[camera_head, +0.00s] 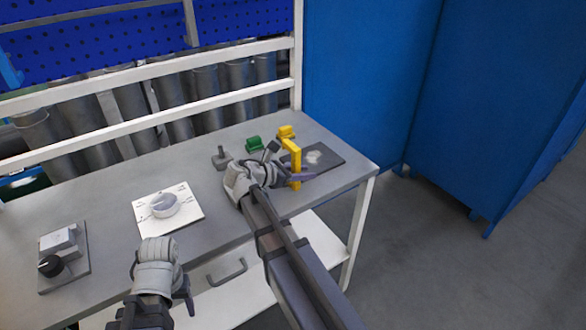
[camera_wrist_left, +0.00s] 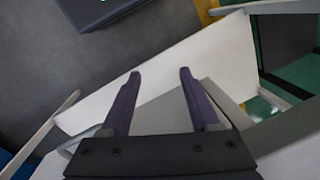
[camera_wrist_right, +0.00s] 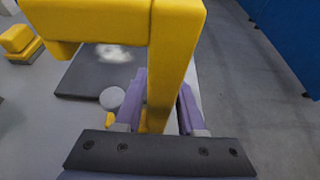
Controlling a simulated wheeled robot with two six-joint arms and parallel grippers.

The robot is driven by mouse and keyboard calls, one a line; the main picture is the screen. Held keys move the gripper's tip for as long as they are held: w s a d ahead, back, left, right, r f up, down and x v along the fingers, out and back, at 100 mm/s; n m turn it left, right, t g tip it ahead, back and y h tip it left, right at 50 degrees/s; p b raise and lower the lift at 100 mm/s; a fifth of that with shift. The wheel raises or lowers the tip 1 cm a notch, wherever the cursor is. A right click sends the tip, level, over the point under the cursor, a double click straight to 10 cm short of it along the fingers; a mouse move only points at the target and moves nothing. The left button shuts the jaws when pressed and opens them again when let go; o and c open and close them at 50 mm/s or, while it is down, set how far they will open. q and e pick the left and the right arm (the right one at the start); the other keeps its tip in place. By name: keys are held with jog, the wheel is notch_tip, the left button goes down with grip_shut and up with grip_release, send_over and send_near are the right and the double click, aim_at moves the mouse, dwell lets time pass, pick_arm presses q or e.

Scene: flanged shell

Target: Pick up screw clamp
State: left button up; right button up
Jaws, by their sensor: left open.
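The screw clamp (camera_head: 292,160) is yellow and stands upright near the right end of the grey table. My right gripper (camera_head: 299,179) is at its upright bar, with the purple fingers on either side. In the right wrist view the yellow clamp (camera_wrist_right: 175,60) fills the upper middle, and its bar runs down between the fingers of that gripper (camera_wrist_right: 162,95). I cannot tell whether the fingers press on it. My left gripper (camera_wrist_left: 160,75) is open and empty; in the head view only its wrist shows well, near the table's front edge.
A dark plate (camera_head: 325,157) with a pale patch lies right of the clamp. A green block (camera_head: 254,144), a yellow block (camera_head: 286,131) and a grey piece (camera_head: 221,160) stand nearby. A white plate with a dial (camera_head: 190,219) and a knob fixture (camera_head: 63,285) are further left.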

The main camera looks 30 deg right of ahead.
grip_shut()
dwell(1.0)
